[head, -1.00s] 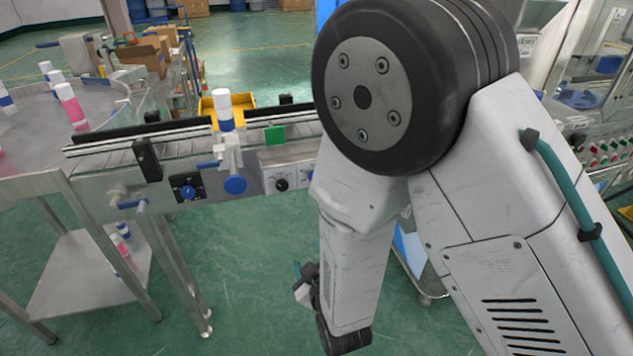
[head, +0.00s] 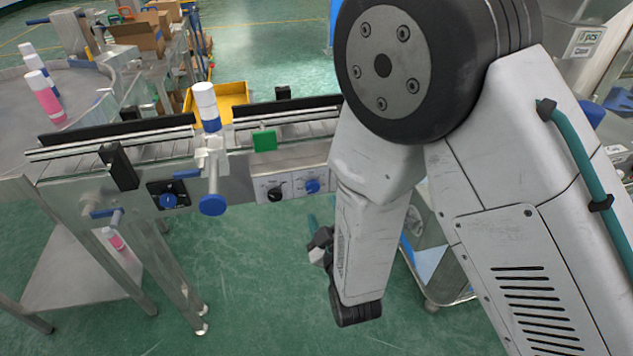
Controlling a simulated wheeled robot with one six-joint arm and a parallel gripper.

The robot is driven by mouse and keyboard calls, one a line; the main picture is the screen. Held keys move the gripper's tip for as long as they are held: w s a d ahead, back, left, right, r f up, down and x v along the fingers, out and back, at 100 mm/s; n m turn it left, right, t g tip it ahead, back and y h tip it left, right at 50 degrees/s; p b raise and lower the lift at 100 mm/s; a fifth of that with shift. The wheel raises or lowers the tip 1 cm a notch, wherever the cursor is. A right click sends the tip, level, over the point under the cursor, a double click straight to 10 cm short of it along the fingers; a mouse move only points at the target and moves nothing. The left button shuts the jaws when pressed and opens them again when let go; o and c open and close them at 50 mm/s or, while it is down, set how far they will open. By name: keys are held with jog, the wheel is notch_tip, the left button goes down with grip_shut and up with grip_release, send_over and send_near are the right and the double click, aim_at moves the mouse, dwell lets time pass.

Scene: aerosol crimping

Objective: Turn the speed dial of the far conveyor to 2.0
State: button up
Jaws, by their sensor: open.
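The conveyor (head: 140,150) runs across the left and middle of the view. On its front side, a white panel (head: 291,187) carries a black knob (head: 274,194) and a blue knob (head: 312,186). Further left, a black plate holds another blue dial (head: 168,201). The dial scales are too small to read, and I cannot tell which knob sets the speed. My gripper (head: 319,246) hangs low, below and in front of the white panel, apart from every knob. It is open, small and partly hidden by my arm.
A white can with a blue band (head: 208,106) stands at the conveyor. A blue handwheel (head: 212,205) and a clamp lever (head: 103,212) stick out in front. A yellow bin (head: 235,97) is behind. A wheeled cart (head: 425,255) stands behind my arm.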

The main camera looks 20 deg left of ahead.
aim_at(314, 189)
jog(key=x, duration=0.7)
jog(key=shift+w+a, duration=0.1)
jog(key=shift+a, duration=0.3)
jog(key=c, duration=1)
